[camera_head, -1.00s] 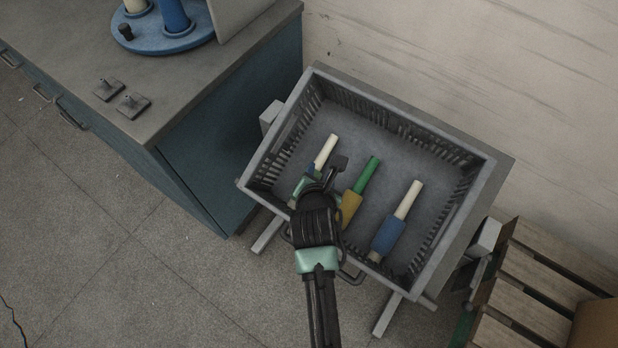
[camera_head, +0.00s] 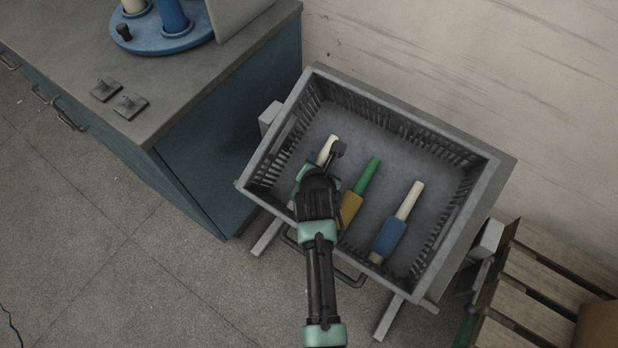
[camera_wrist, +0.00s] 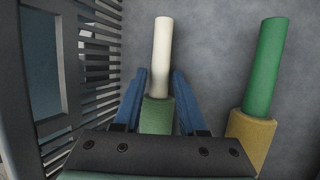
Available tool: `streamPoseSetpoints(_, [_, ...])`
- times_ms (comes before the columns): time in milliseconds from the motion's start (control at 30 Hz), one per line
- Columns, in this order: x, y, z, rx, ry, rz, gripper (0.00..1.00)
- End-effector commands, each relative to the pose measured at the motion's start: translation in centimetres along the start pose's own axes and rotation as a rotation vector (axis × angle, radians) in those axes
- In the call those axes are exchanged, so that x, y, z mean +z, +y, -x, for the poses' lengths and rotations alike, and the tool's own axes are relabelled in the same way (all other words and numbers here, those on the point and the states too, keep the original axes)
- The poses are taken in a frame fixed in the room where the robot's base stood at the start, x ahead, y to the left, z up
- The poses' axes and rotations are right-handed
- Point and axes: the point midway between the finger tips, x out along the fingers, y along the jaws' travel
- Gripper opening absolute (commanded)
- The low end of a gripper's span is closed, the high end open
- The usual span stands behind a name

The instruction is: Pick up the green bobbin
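A bobbin with green winding (camera_wrist: 157,115) and a white core tube (camera_wrist: 162,50) lies in the crate, at the middle of the wrist view. In the head view its white tube (camera_head: 327,147) shows at the left, and its winding is mostly hidden by my arm. My gripper (camera_wrist: 159,72) is open, with one blue finger on each side of this bobbin. A gap shows at the right finger; contact at the left finger is unclear. A second bobbin has a green tube (camera_wrist: 266,68) and yellow winding (camera_wrist: 251,136); it lies to the right, outside the fingers.
The grey slatted crate (camera_head: 421,129) rises close on the left in the wrist view. A bobbin with blue winding (camera_head: 388,238) lies further right in it. A blue cabinet (camera_head: 227,140) stands left of the crate, and a wooden pallet (camera_head: 540,262) lies at the right.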

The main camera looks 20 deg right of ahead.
Motion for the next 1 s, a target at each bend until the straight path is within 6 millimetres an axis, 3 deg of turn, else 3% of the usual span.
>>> streamPoseSetpoints(33, [0.0,0.0,0.0,0.0,0.0,0.0,0.3])
streamPoseSetpoints(200, [0.0,0.0,0.0,0.0,0.0,0.0,0.0])
streamPoseSetpoints(667, [0.4,0.2,0.4,0.002,-0.002,0.0,0.0])
streamPoseSetpoints(1000, [4.6,2.5,4.5,0.003,-0.005,-0.001,0.0])
